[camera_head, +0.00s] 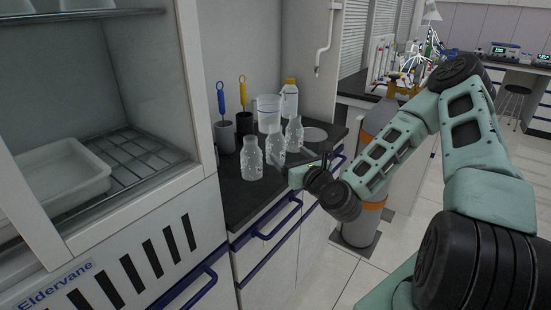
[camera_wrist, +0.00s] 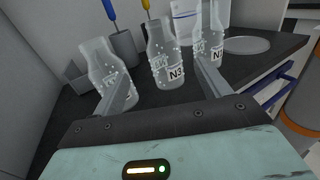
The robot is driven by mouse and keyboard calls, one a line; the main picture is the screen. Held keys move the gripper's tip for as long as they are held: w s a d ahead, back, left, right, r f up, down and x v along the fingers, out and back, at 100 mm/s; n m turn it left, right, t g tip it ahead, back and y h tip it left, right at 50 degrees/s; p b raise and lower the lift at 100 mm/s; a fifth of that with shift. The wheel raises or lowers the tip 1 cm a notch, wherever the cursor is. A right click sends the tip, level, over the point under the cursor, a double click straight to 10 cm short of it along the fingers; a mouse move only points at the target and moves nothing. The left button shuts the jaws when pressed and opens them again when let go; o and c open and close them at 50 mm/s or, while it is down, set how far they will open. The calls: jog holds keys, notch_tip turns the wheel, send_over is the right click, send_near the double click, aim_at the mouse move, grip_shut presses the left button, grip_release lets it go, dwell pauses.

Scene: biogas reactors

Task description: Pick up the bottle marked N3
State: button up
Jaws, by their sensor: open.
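The bottle marked N3 (camera_wrist: 164,58) is clear, upright and speckled with white dots, with a white label. It stands on the dark counter between two similar bottles. In the head view it appears to be the middle bottle (camera_head: 275,142). My gripper (camera_wrist: 162,78) is open, its two fingers pointing at N3, one to each side of it in the picture; no contact is visible. In the head view my gripper (camera_head: 297,162) is low, at the counter's front side by the bottles.
A bottle (camera_wrist: 98,66) with a hard-to-read label stands left of N3, and one marked N2 (camera_wrist: 210,42) stands close on the right.

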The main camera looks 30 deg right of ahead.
aim_at(278, 144)
jog(key=w, duration=0.2)
jog(key=w+p, duration=0.1)
jog(key=w, duration=0.1)
jog(key=w+p, duration=0.1)
jog(key=w, duration=0.1)
jog(key=shift+w+d, duration=0.15)
jog(key=shift+d, duration=0.2)
jog(key=shift+w+d+p, duration=0.2)
jog(key=shift+w, duration=0.8)
jog(key=shift+w+d+p, duration=0.2)
jog(key=shift+w+p, duration=0.05)
jog(key=shift+w, duration=0.8)
jog(key=shift+w+d+p, duration=0.2)
jog(key=shift+w, duration=0.8)
jog(key=c, duration=1.2)
